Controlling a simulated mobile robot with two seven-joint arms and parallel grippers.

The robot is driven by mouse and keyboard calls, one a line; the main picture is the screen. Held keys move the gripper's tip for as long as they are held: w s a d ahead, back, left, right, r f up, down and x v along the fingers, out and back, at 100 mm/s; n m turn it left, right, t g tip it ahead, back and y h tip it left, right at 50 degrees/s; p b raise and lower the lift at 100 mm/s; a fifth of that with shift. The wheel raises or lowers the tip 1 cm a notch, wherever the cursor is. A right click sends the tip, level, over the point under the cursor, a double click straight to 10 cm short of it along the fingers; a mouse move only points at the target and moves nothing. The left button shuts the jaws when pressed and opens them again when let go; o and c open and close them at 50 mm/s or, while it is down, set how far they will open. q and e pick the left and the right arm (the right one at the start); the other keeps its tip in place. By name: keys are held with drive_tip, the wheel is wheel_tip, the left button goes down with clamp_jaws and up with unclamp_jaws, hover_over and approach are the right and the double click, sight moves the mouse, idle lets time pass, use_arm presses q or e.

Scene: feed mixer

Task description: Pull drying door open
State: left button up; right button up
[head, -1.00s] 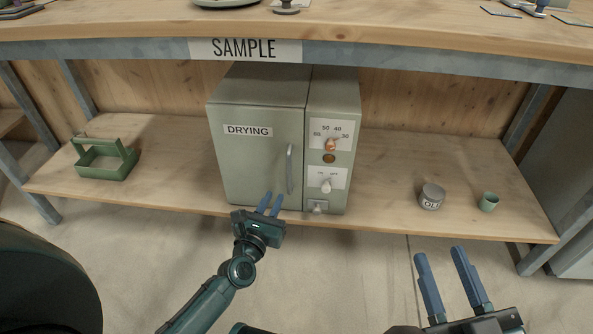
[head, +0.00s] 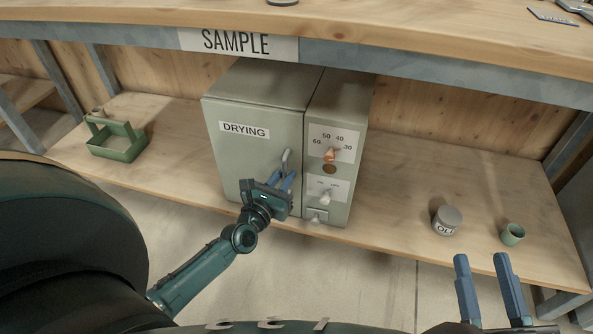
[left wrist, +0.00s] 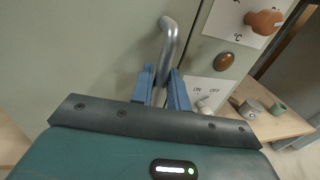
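The drying door (head: 240,160) is the pale green front of the box labelled DRYING, and it stands shut. Its grey bar handle (head: 286,157) is upright near the door's right edge. My left gripper (head: 281,178) is at the handle, its blue fingers on either side of the bar. In the left wrist view the handle (left wrist: 168,45) runs down between the fingers (left wrist: 161,85) with hardly any gap, so the gripper looks shut on it. The fingers cover the handle's lower part. My right gripper (head: 483,270) is open and empty, in front of the shelf at the right.
A control panel (head: 335,165) with an orange knob (head: 330,154) is right of the door. The shelf (head: 400,165) also bears a green carrier (head: 118,142), a grey jar (head: 446,220) and a green cup (head: 512,234). The bench top (head: 430,40) overhangs the box.

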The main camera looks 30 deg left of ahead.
use_arm(q)
drive_tip(key=shift+w, duration=0.3)
clamp_jaws()
idle(0.3)
